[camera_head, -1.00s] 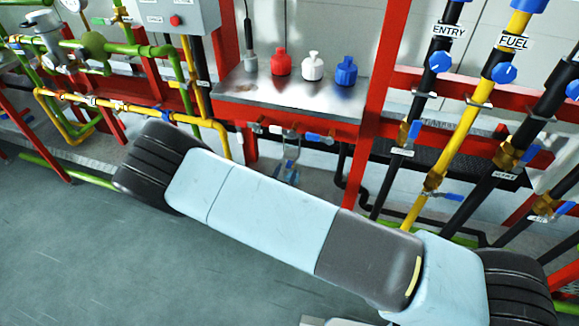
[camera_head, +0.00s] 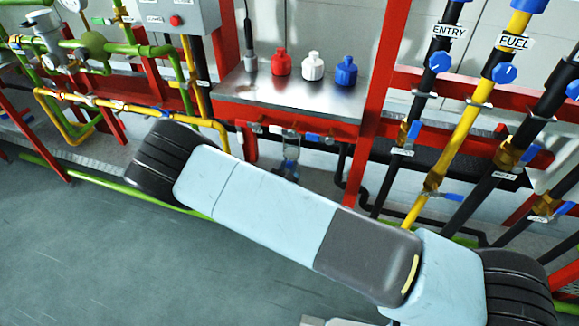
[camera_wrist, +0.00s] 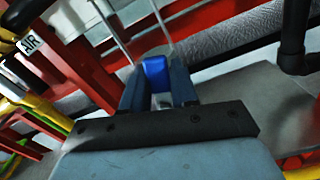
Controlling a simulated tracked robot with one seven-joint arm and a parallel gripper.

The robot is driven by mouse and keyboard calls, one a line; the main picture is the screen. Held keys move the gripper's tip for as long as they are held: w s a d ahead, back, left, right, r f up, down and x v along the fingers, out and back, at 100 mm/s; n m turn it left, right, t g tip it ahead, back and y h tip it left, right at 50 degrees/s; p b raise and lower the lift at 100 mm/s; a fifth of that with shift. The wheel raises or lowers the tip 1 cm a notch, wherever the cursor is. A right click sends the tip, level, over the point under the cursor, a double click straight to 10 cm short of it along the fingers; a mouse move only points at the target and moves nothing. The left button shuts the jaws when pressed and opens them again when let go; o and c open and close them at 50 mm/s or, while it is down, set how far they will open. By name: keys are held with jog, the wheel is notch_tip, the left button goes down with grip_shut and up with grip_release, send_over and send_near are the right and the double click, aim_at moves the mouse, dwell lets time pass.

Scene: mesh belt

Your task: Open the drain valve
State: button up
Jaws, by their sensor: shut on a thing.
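In the wrist view, my gripper (camera_wrist: 158,90) has its two dark fingers shut on a blue handle (camera_wrist: 156,68), one finger on each side. The handle's upper part shows between the fingertips; its lower part and the valve body are hidden. No label shows on it, so I cannot tell by name that it is the drain valve. In the head view, a grey and blue fitting (camera_head: 290,160) hangs below the metal tray, just above my arm. My gripper is not clearly seen there.
The metal tray (camera_head: 240,88) holds red, white and blue bottles. A red post (camera_head: 375,90) stands right of it, with pipes marked ENTRY and FUEL (camera_head: 513,41) beyond. An AIR label (camera_wrist: 30,43) shows in the wrist view. Floor at lower left is clear.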

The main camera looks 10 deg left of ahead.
grip_shut()
jog(key=shift+a+r+n, duration=0.1)
jog(key=shift+a+n, duration=0.15)
jog(key=shift+n, duration=0.6)
jog(key=shift+a+n, duration=0.25)
jog(key=shift+n, duration=0.6)
jog(key=o, duration=0.6)
grip_release()
jog(key=s, duration=0.9)
jog(key=s+a, duration=0.1)
jog(key=s, duration=0.3)
jog(key=shift+s, duration=0.35)
